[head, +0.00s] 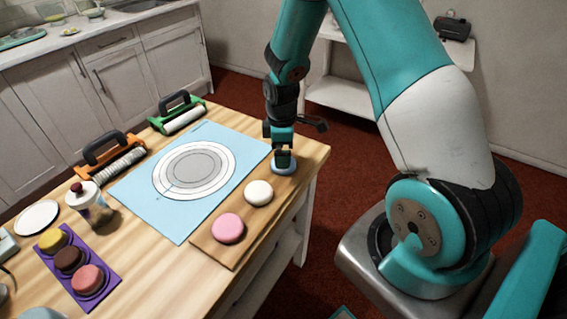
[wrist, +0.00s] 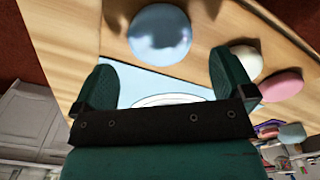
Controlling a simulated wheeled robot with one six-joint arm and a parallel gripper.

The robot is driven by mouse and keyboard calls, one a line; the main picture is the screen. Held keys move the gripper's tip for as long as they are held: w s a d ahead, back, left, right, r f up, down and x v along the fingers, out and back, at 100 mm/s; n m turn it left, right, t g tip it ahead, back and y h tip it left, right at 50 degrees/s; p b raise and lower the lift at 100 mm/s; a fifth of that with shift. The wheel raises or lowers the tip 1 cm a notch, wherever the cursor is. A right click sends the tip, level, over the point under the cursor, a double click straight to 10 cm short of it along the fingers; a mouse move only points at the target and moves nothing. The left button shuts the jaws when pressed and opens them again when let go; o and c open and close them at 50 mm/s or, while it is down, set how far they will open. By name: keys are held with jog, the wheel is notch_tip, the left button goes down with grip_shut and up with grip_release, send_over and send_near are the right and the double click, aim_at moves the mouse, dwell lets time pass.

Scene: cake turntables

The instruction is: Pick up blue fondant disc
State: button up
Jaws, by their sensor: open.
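The blue fondant disc (head: 284,167) lies at the far end of the wooden board, near the table's right corner. My gripper (head: 283,157) points down right above it and covers part of it in the head view. In the wrist view the blue disc (wrist: 160,33) shows whole, just beyond the two spread fingers (wrist: 163,78). The gripper is open, with nothing between the fingers. Whether the fingers touch the disc I cannot tell.
On the same board (head: 207,246) lie a white disc (head: 259,193) and a pink disc (head: 228,228). A light blue mat (head: 130,191) with printed rings lies beside it. Rollers, a shaker (head: 103,215) and a purple tray (head: 105,283) stand farther left.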

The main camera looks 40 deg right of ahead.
aim_at(291, 170)
notch_tip(291, 170, down, 4)
jog(key=shift+f+p, duration=0.1)
jog(key=shift+p, duration=0.25)
jog(key=c, duration=0.9)
